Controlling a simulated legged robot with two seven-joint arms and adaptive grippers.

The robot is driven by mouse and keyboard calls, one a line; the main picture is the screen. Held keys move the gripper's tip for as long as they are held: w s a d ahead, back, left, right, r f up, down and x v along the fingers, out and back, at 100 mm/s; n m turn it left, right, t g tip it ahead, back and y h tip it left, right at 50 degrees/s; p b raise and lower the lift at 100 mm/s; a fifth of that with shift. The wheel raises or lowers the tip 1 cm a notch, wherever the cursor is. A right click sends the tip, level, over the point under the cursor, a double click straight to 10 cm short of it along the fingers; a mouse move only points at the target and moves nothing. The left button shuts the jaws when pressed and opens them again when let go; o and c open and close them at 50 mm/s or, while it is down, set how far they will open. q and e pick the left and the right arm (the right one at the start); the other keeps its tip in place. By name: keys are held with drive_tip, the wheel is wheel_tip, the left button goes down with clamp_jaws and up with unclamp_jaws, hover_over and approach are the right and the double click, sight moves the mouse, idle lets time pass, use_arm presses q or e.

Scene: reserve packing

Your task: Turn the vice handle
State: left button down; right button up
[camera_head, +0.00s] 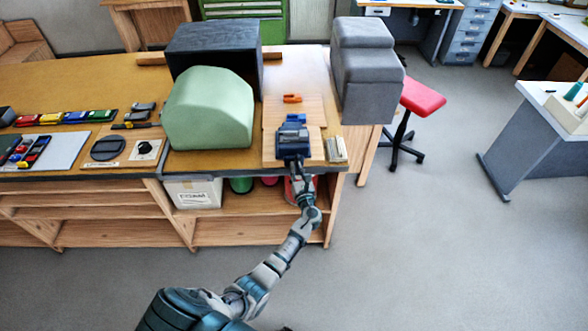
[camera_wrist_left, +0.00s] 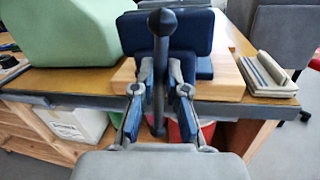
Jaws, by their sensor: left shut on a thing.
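The blue vice (camera_head: 292,139) sits on a wooden board at the front edge of the bench. Its dark handle bar (camera_wrist_left: 160,50) stands nearly upright in front of the vice in the left wrist view, with a round knob at its top. My left gripper (camera_head: 297,168) reaches up to the front of the vice from below. In the wrist view the two fingers of that gripper (camera_wrist_left: 160,85) flank the handle bar and are shut on it. In the head view the handle is mostly hidden by my gripper. My right gripper is not in view.
A green rounded block (camera_head: 208,108) and a dark box (camera_head: 215,47) stand left of the vice. A grey cushioned block (camera_head: 365,70) stands behind right. An orange item (camera_head: 292,98) lies behind the vice. A small pale stack (camera_head: 336,150) lies right of it.

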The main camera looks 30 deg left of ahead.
use_arm(q)
drive_tip(key=shift+d+f, duration=0.1)
drive_tip(key=shift+f, duration=0.2)
drive_tip(key=c, duration=1.2)
unclamp_jaws()
drive_tip(key=r+v, duration=0.1)
drive_tip(key=v, duration=1.1)
drive_tip(key=shift+f, duration=0.4)
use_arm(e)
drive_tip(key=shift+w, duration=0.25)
use_arm(q)
drive_tip(key=shift+w, duration=0.1)
